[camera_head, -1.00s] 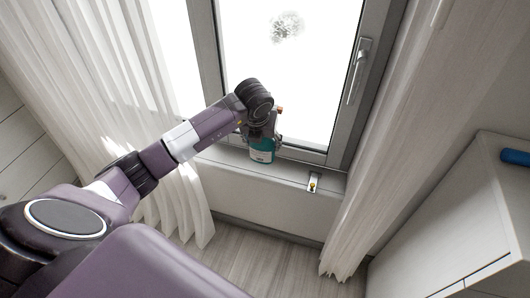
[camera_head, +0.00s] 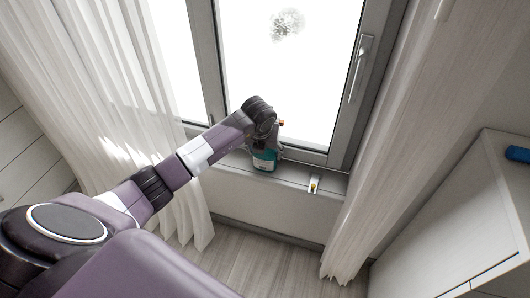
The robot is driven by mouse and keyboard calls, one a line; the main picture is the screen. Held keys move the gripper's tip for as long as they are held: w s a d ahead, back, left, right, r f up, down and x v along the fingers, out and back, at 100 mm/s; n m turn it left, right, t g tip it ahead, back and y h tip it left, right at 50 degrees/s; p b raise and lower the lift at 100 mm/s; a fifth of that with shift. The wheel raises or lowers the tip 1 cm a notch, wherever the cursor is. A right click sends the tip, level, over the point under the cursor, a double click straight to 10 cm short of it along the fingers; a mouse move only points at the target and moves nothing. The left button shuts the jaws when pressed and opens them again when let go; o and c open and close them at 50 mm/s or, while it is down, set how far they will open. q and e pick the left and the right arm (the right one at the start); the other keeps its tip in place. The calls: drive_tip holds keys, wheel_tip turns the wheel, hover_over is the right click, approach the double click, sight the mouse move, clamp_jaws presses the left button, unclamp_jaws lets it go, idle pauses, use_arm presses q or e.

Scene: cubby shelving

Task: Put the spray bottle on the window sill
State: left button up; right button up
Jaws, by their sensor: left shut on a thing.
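The spray bottle (camera_head: 264,161) is teal with a pale label, and a bit of its orange-red nozzle shows at the upper right. It is upright at the window sill (camera_head: 296,172), in front of the glass. It looks to be on the sill or just above it; I cannot tell whether its base touches. My left gripper (camera_head: 268,140) is shut on the spray bottle's upper part, and the wrist hides most of the bottle's head. My right gripper is not in view.
A small pale item with a yellow part (camera_head: 314,185) sits on the sill to the right of the bottle. White curtains (camera_head: 165,150) hang at both sides. A white cabinet (camera_head: 460,225) with a blue object (camera_head: 517,154) on top stands at the right.

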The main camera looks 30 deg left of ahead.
use_arm(q)
drive_tip(key=o, duration=1.9)
drive_tip(key=shift+c, duration=0.2)
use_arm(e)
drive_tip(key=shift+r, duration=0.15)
use_arm(q)
drive_tip(key=shift+r, duration=0.2)
drive_tip(key=p+v, duration=0.2)
drive_tip(key=v, duration=0.9)
drive_tip(key=shift+s+r, duration=0.2)
drive_tip(key=shift+r, duration=0.15)
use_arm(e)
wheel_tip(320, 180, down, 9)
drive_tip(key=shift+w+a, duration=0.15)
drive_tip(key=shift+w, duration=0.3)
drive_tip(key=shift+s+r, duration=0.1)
